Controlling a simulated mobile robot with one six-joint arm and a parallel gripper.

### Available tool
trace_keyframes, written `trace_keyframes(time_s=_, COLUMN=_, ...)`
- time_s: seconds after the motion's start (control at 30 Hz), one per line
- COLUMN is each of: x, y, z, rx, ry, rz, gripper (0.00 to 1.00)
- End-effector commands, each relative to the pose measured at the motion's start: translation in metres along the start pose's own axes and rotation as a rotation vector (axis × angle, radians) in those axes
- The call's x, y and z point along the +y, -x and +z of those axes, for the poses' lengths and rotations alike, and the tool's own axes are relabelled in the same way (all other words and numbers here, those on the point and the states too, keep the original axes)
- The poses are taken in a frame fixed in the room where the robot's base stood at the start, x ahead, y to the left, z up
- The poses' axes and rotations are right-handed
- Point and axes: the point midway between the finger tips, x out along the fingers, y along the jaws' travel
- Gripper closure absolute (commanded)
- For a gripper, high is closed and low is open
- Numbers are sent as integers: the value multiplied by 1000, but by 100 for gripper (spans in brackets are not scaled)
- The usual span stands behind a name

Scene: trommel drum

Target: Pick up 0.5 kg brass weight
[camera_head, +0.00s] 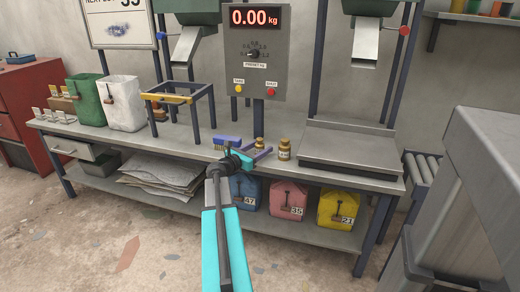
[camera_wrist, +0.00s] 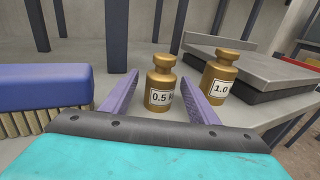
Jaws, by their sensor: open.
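The 0.5 kg brass weight (camera_wrist: 161,78) stands upright on the grey bench, its label facing me in the wrist view. In the head view this weight (camera_head: 259,144) is partly hidden by my gripper. My gripper (camera_wrist: 163,90) is open, with one purple finger on each side of the weight. A gap shows on the left of the weight; the right finger looks close to it, and I cannot tell whether it touches. In the head view my gripper (camera_head: 255,157) is low over the bench's front edge.
A 1.0 kg brass weight (camera_wrist: 220,76) stands just right of the right finger. A blue brush (camera_wrist: 45,88) lies to the left; it also shows in the head view (camera_head: 227,140). A flat scale platform (camera_head: 348,145) is at the right. Blue frame legs (camera_wrist: 113,35) stand behind.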

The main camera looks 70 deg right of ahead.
Motion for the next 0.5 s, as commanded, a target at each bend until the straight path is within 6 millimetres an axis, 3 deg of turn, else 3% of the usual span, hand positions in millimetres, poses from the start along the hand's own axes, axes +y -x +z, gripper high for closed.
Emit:
trace_keyframes(time_s=0.2, x=0, y=0, z=0, rx=0, ry=0, rz=0, gripper=49)
trace_keyframes(time_s=0.5, x=0, y=0, z=0, rx=0, ry=0, rz=0, gripper=100)
